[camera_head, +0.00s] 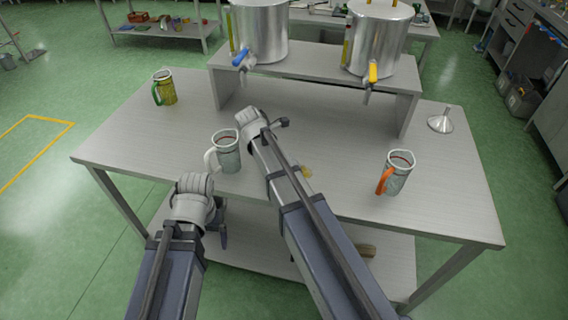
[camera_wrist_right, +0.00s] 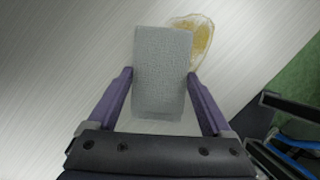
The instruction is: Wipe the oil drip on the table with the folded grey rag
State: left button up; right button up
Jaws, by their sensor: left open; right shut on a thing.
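The folded grey rag (camera_wrist_right: 163,70) is held between the two purple fingers of my right gripper (camera_wrist_right: 162,85) in the right wrist view. The oil drip (camera_wrist_right: 200,38) is a yellow-brown patch on the table, partly covered in view by the rag's upper right edge. I cannot tell whether the rag touches the table. In the head view the drip (camera_head: 306,172) shows just right of my right forearm, and the rag and right fingers are hidden. My left gripper (camera_head: 222,226) is open, near the table's front edge, its fingers mostly hidden behind the wrist.
On the metal table (camera_head: 130,140) stand a clear jug (camera_head: 229,157) left of my right arm, an orange-handled jug (camera_head: 397,176) on the right, a green-handled jug (camera_head: 168,90) and a funnel (camera_head: 441,121). A raised shelf (camera_head: 310,66) carries two steel tanks at the back.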

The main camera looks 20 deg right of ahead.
aim_at(301, 167)
jog(key=shift+f, duration=0.2)
jog(key=shift+s+r, duration=0.1)
jog(key=shift+s+d, duration=0.55)
jog(key=shift+d, duration=0.2)
jog(key=shift+s+d, duration=0.4)
jog(key=shift+d, duration=0.45)
jog(key=shift+s+d, duration=0.5)
jog(key=shift+d, duration=0.2)
jog(key=shift+s+d, duration=0.5)
jog(key=shift+d, duration=0.2)
jog(key=shift+s+d, duration=0.5)
jog(key=shift+d, duration=0.3)
jog(key=shift+s+d, duration=0.45)
jog(key=shift+d, duration=0.35)
